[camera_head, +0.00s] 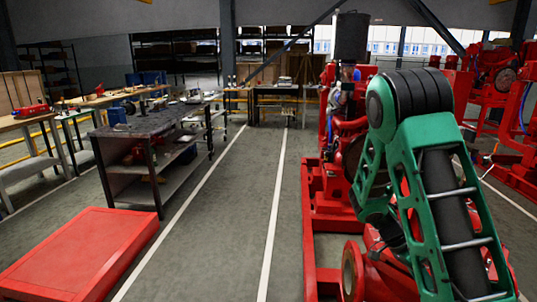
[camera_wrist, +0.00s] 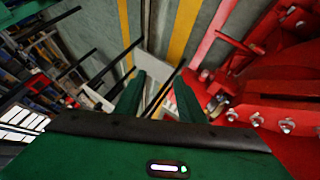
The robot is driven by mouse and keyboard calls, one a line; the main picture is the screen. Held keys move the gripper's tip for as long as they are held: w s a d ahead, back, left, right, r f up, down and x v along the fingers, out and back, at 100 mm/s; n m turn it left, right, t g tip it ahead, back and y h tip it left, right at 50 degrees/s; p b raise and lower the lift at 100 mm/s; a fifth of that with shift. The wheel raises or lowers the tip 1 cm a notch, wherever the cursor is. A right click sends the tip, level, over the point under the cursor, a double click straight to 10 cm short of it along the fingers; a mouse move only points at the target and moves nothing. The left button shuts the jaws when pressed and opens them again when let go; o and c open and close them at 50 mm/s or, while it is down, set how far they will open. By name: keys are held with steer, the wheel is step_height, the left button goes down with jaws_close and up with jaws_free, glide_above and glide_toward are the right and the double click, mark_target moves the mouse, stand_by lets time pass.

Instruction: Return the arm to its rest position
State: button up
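My green arm (camera_head: 430,180) is raised and bent in the right foreground of the head view, with a black joint at its top. It stands in front of a red pumpset (camera_head: 335,205) and hides part of it. My gripper (camera_wrist: 160,78) shows in the wrist view as two green fingers standing apart, with nothing held between them. The gripper itself cannot be made out in the head view. In the wrist view, red machinery with bolts (camera_wrist: 280,95) fills the right side, close beside the right finger; I cannot tell the exact gap.
A red platform (camera_head: 80,255) lies on the floor at the lower left. A dark workbench (camera_head: 150,125) with parts stands behind it, and wooden benches (camera_head: 85,102) stand farther left. More red machines (camera_head: 500,130) stand at the right. The aisle between white floor lines (camera_head: 225,220) is clear.

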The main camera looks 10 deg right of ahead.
steer(key=s+a+r+n+t+y, duration=0.3)
steer(key=s+a+r+n, duration=0.2)
steer(key=s+r, duration=0.3)
steer(key=s+a+r+n+t+y, duration=0.3)
steer(key=s+a+r+n, duration=0.2)
steer(key=s+r+n, duration=0.2)
steer(key=shift+s+a+r, duration=0.15)
steer(key=shift+s+r, duration=0.5)
steer(key=shift+s, duration=0.25)
steer(key=shift+c, duration=0.6)
